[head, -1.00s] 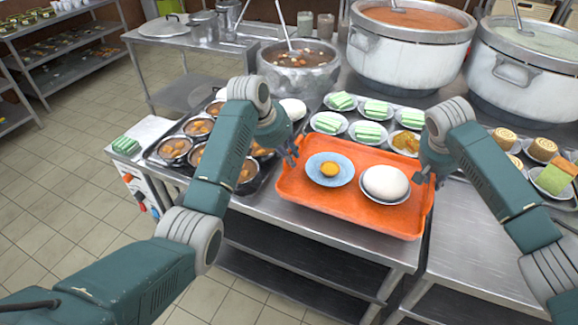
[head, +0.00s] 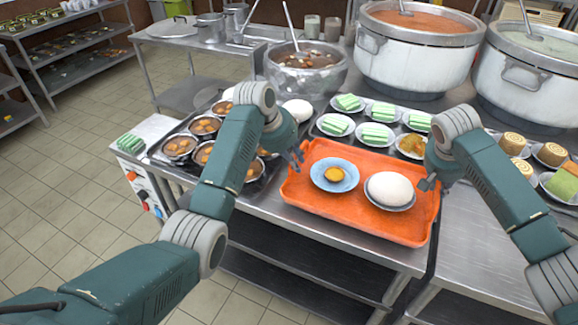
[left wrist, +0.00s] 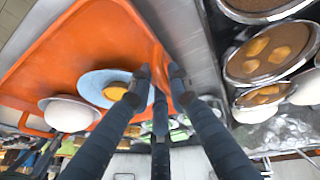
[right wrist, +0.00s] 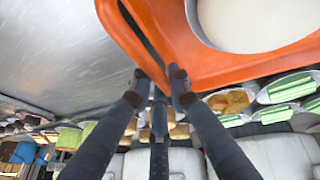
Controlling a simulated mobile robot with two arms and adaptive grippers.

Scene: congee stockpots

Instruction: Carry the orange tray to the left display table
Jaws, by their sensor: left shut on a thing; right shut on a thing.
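The orange tray (head: 350,222) lies at the front edge of the steel counter, below the green-cake plates in the head view. It holds a blue plate (head: 321,178) with a small golden item and a dish with a white dome-shaped bun (head: 389,188). My left gripper (head: 297,158) is shut on the tray's left rim; the left wrist view shows the rim (left wrist: 160,58) between its fingers. My right gripper (head: 428,183) is shut on the right rim, and the right wrist view shows that rim (right wrist: 150,45) between its fingers. I cannot tell whether the tray is lifted.
Bowls (head: 178,146) of brown soup stand left of the tray. Green-cake plates (head: 377,134) and large stockpots (head: 415,55) stand behind it. A steel side table (head: 170,38) is at the back left, with shelves (head: 75,45) further left. The tiled floor (head: 75,180) at left is clear.

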